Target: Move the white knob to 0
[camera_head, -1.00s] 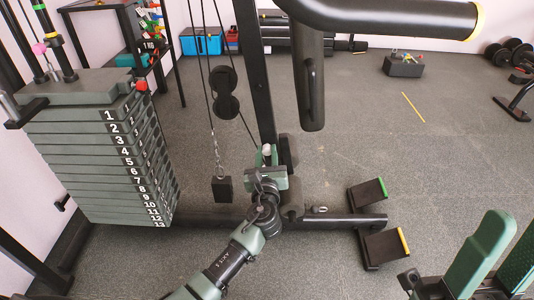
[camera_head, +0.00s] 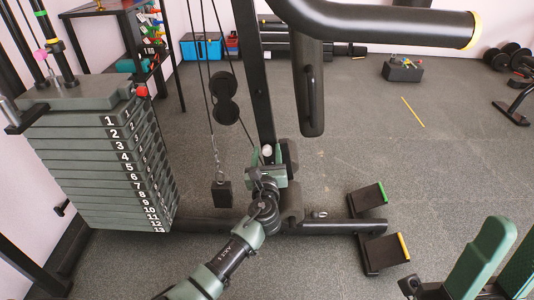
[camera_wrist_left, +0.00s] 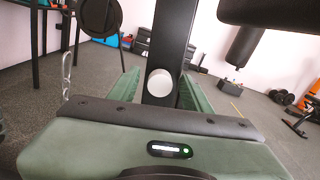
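The white knob (camera_head: 267,151) is a small round knob low on the machine's black upright. It also shows in the left wrist view (camera_wrist_left: 160,82), between my finger pads and beyond the palm. My left gripper (camera_head: 267,158) is open, with one green finger on each side of the knob in the picture. In the left wrist view the open fingers (camera_wrist_left: 160,90) show gaps to both sides of it. I cannot tell how deep the knob sits between them. The weight stack (camera_head: 108,170), with numbered plates, stands at the left.
A black handle arm (camera_head: 390,20) overhangs the upright. A small black weight (camera_head: 222,193) hangs on a cable left of my gripper. Footrests (camera_head: 368,195) stand to the right, and green pads (camera_head: 480,257) at the lower right. The floor at right centre is clear.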

